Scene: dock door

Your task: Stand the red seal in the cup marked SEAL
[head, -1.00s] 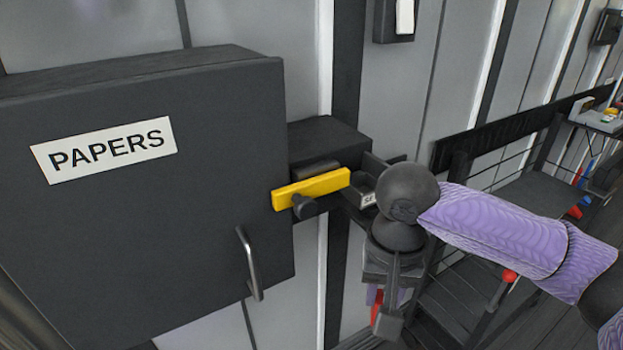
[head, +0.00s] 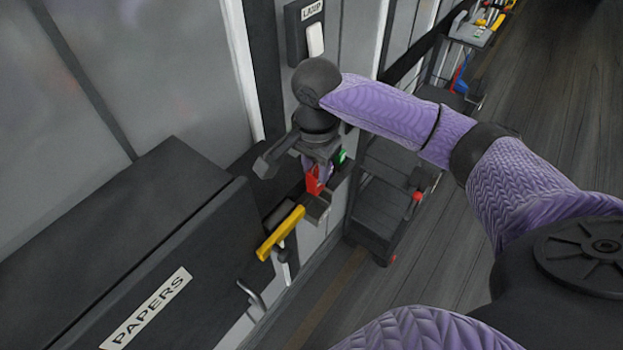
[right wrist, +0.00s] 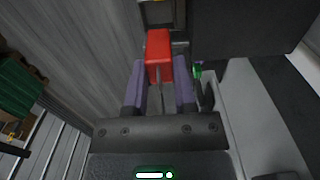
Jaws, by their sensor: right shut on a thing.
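My right gripper (head: 316,172) is shut on the red seal (head: 313,183), beside the wall. The seal points down from the fingers. In the right wrist view the seal (right wrist: 159,50) sits between the two purple fingers (right wrist: 159,85). The small grey cup (head: 318,208) is just below the seal in the head view, at the end of the yellow bar. I cannot tell whether the seal's lower end is above the cup or inside it. The cup's label is not readable now. My left gripper is out of view.
The yellow bar (head: 280,234) sticks out beside the cup. The dark PAPERS cabinet (head: 110,270) with a metal handle is at the lower left. A LAMP switch (head: 315,38) is on the wall above. A dark cart (head: 385,205) stands to the right; the floor beyond is open.

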